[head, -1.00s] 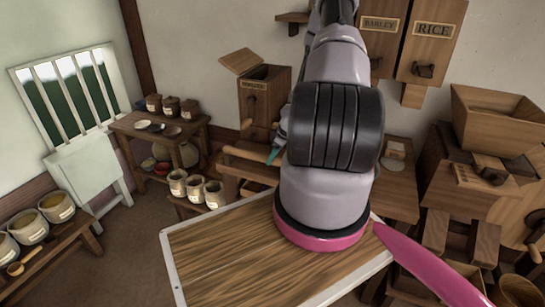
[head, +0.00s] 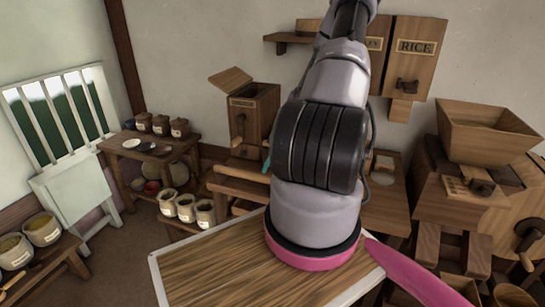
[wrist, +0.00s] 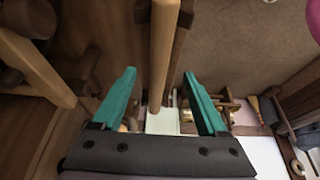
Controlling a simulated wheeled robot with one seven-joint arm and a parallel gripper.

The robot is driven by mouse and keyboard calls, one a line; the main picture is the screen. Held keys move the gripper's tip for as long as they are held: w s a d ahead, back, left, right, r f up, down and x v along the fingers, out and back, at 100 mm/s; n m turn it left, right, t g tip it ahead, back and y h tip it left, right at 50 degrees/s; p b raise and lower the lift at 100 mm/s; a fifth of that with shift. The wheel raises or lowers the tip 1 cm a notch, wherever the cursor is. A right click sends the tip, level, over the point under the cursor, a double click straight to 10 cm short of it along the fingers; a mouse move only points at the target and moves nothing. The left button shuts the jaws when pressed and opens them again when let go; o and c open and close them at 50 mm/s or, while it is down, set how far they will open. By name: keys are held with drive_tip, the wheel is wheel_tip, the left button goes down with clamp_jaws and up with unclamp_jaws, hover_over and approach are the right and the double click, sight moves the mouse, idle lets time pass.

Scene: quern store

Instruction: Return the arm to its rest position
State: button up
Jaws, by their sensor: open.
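My arm reaches up and away across the middle of the head view, and its thick dark and pale links hide much of what lies behind. My gripper (wrist: 159,74) shows in the wrist view as two teal fingers spread apart. It is open, with nothing held between the fingers. A pale wooden bar (wrist: 164,45) runs through the view between and beyond the fingertips; whether they touch it I cannot tell. In the head view only a sliver of teal shows left of the arm, beside a wooden bench.
A wooden board with a pale rim (head: 156,276) lies low in front. A wooden box with a raised lid (head: 262,112) is behind. A hopper mill (head: 485,135) stands right, below the RICE bin (head: 418,70).

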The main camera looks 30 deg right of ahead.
drive_tip(key=shift+v, duration=1.9)
drive_tip(key=shift+r, duration=0.1)
drive_tip(key=s+a+r+m+h, duration=0.2)
drive_tip(key=r+m+h, duration=0.1)
drive_tip(key=r, duration=1)
drive_tip(key=s+a+r+m+h, duration=0.1)
drive_tip(key=a+r+m+h, duration=0.2)
drive_tip(key=r, duration=1)
drive_tip(key=s+a+r+m+t+y, duration=0.3)
drive_tip(key=s+a+r+m+y, duration=0.2)
drive_tip(key=s+a+r, duration=1)
wheel_tip(320, 180, up, 2)
drive_tip(key=shift+s+a+r+m, duration=0.15)
drive_tip(key=shift+a+m, duration=0.25)
drive_tip(key=shift+a, duration=0.7)
drive_tip(key=shift+t, duration=0.3)
drive_tip(key=shift+c, duration=0.3)
